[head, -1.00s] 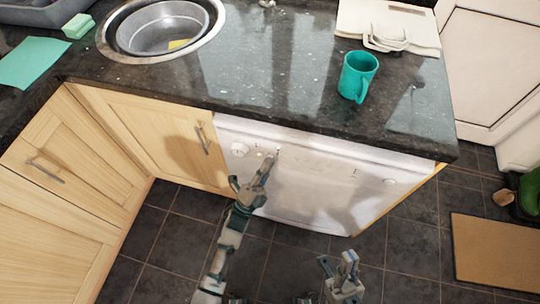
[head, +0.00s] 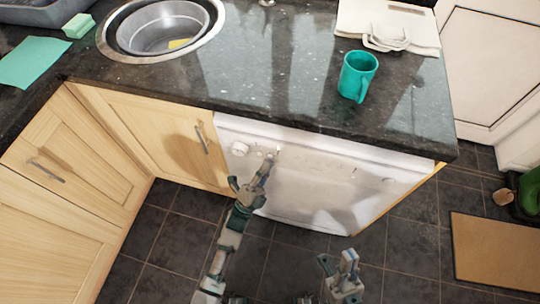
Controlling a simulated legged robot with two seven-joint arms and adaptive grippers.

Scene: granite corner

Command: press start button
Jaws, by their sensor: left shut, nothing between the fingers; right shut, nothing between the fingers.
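A white dishwasher (head: 310,190) stands under the counter, with a control strip along its top front. A round white knob (head: 239,148) is at the left of the strip, and small marks or buttons (head: 278,150) lie to its right. Another small round control (head: 389,180) is at the far right. My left gripper (head: 266,165) is shut and empty, its tip just below the small controls right of the knob. I cannot tell whether it touches the panel. My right gripper (head: 338,262) is shut and empty, low over the floor in front of the dishwasher.
The dark granite counter (head: 270,75) overhangs the dishwasher. A teal mug (head: 357,76) stands near its front edge. A metal sink (head: 162,30) is at the back left. Wooden cabinets (head: 80,190) stand on the left. A brown mat (head: 495,250) lies on the right floor.

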